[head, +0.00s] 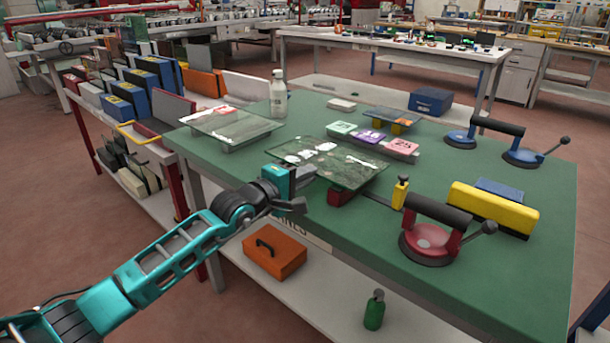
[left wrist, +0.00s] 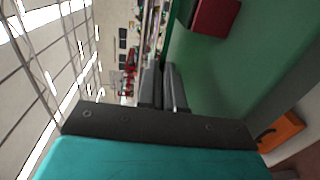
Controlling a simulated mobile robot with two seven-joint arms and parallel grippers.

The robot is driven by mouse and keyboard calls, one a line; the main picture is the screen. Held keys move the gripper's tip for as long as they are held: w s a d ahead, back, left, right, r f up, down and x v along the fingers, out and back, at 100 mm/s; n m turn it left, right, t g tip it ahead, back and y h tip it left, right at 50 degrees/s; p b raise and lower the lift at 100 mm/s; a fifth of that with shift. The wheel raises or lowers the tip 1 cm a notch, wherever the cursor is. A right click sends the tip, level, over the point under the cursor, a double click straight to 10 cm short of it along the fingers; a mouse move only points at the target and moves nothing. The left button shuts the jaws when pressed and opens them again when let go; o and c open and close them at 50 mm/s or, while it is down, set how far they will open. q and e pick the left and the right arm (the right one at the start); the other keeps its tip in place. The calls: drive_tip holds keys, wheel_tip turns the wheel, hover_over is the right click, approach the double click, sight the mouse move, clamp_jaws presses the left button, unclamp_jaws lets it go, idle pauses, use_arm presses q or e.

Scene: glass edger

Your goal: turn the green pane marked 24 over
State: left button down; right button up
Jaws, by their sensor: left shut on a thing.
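A clear greenish glass pane (head: 345,168) with white marks lies about level above a red block (head: 341,197) near the front edge of the green table. I cannot read a 24 on it. My left gripper (head: 305,174) reaches in from the left and is shut on the pane's near left edge. In the left wrist view the gripper's two dark fingers (left wrist: 163,88) are close together, and the pane between them is hard to make out. The red block also shows in the left wrist view (left wrist: 214,16). My right gripper is not in view.
Another pane (head: 235,127) lies back left beside a bottle (head: 278,95). Green (head: 342,128), purple (head: 370,136) and pink (head: 401,146) cards stand behind. A red suction lifter (head: 430,238) and yellow block (head: 493,209) stand right. The front right tabletop is clear.

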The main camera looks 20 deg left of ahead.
use_arm(q)
drive_tip(key=shift+f+b, duration=0.45)
drive_tip(key=shift+f, duration=0.15)
idle(0.4)
drive_tip(key=c, duration=1.2)
unclamp_jaws()
drive_tip(key=shift+f, duration=0.2)
drive_tip(key=p+v, duration=0.1)
drive_tip(key=v, duration=1.2)
drive_tip(key=shift+r+p, duration=0.3)
drive_tip(key=shift+p, duration=0.1)
drive_tip(key=shift+d, duration=0.1)
